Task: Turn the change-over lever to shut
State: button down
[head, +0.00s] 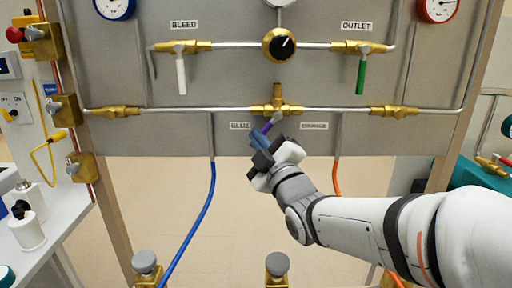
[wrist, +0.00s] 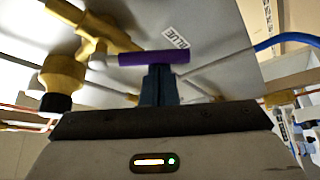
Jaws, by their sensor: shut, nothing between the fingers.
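The change-over lever has a purple handle (head: 267,127) and hangs from the brass tee valve (head: 277,108) at the lower middle of the panel. It tilts down and to the left, towards the BLUE label (head: 239,126). In the wrist view the purple handle (wrist: 153,58) lies across the tips of my fingers. My gripper (head: 258,140) is shut with nothing between its fingers, just below the handle. In the wrist view its blue-grey fingertips (wrist: 159,71) appear to touch or nearly touch the handle's side. The ORANGE label (head: 314,126) is on the right.
The BLEED valve's white lever (head: 181,76) and the OUTLET valve's green lever (head: 361,74) hang down above. A black-knobbed regulator (head: 279,45) sits above the tee. A blue hose (head: 202,215) and an orange hose (head: 337,178) hang below the panel. Open space lies beneath it.

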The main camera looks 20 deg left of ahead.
jog(key=d+n+g, duration=0.1)
jog(key=n, duration=0.1)
jog(key=d+f+n+g+b, duration=0.1)
jog(key=n, duration=0.1)
jog(key=w+d+n+g+b, duration=0.1)
jog(key=n, duration=0.1)
jog(key=shift+f+h, duration=0.3)
jog(key=shift+f, duration=0.05)
jog(key=shift+s, duration=0.1)
dwell(0.5)
